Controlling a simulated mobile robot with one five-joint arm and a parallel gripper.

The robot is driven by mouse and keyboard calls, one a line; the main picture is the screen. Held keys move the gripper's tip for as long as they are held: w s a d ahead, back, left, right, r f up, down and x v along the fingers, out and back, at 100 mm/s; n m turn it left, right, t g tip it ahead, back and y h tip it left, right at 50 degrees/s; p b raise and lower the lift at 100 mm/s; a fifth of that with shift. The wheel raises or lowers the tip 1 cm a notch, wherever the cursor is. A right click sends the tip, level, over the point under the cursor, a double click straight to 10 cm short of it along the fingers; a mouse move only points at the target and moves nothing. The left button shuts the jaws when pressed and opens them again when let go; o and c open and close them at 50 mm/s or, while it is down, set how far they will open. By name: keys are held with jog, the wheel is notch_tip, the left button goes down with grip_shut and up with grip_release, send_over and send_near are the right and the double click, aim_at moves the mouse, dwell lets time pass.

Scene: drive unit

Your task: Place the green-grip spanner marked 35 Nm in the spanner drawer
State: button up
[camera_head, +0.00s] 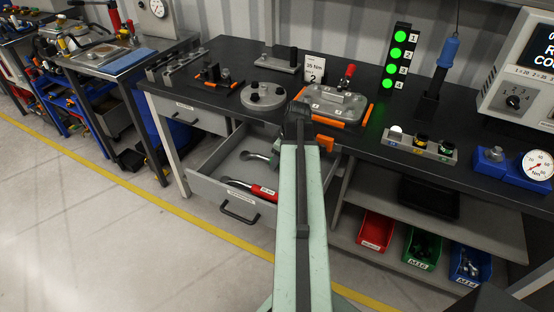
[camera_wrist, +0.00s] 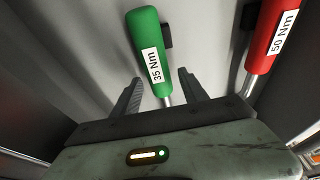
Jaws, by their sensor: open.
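The green-grip spanner (camera_wrist: 144,45) marked 35 Nm lies on a grey surface in the wrist view, apparently the floor of the open drawer. My gripper (camera_wrist: 160,80) is open, with one finger on each side of its metal shaft. I cannot tell whether either finger touches it. The spanner drawer (camera_head: 212,189) is pulled out below the bench in the head view. My gripper is hidden in the head view.
A red-grip spanner (camera_head: 262,189), marked 50 Nm in the wrist view (camera_wrist: 270,42), lies beside the green one. The bench top (camera_head: 225,57) above carries fixtures and a grey housing on an orange-edged tray (camera_head: 330,104). Red, green and blue bins (camera_head: 375,231) stand at the lower right.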

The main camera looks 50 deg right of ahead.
jog(key=p+v, duration=0.8)
jog(key=v, duration=0.2)
jog(key=shift+p, duration=0.3)
jog(key=shift+r, duration=0.1)
dwell(0.4)
